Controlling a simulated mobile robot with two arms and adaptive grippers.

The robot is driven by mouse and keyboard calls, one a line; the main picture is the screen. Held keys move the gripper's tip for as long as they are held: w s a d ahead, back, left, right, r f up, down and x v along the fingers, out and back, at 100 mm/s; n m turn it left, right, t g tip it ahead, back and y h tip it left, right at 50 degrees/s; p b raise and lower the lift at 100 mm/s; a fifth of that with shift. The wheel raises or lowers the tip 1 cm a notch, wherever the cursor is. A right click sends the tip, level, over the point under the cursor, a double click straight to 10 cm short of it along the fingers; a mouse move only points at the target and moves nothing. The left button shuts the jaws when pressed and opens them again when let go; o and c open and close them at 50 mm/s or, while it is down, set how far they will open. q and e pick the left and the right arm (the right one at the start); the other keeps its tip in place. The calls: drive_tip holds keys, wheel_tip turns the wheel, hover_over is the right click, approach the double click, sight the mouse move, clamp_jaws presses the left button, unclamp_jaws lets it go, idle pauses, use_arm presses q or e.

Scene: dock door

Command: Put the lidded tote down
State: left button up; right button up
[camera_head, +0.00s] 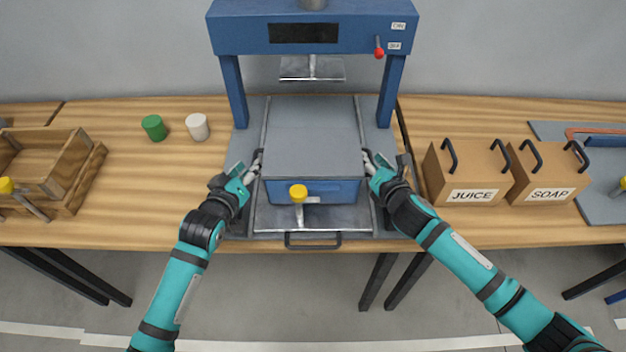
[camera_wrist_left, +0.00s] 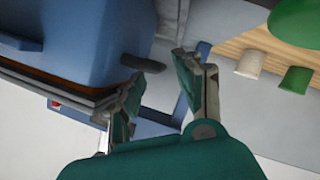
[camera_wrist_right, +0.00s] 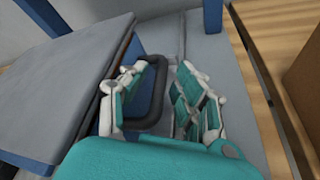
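The lidded tote, a blue box with a flat grey lid (camera_head: 312,138), stands level under the blue press frame. Its blue front wall (camera_head: 335,190) shows above a metal plate (camera_head: 335,217); I cannot tell whether its base touches. My left gripper (camera_head: 256,166) is at the tote's left side, fingers apart, with a dark handle (camera_wrist_left: 142,64) by the fingertips in the left wrist view. My right gripper (camera_head: 370,162) is at the right side, fingers apart, with the dark loop handle (camera_wrist_right: 155,95) partly between them in the right wrist view. Neither looks closed on a handle.
A yellow-knobbed lever (camera_head: 298,193) stands before the tote. The press (camera_head: 230,40) has a red-tipped switch (camera_head: 379,51). A green cup (camera_head: 154,128) and white cup (camera_head: 198,127) stand left, near a wooden crate (camera_head: 72,152). JUICE (camera_head: 465,175) and SOAP (camera_head: 546,172) boxes stand right.

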drive_tip(key=shift+s+a, duration=0.1)
use_arm(q)
drive_tip(key=v, duration=0.4)
drive_tip(key=shift+w, duration=0.1)
use_arm(e)
drive_tip(key=v, duration=1.2)
use_arm(q)
drive_tip(key=shift+f, duration=0.1)
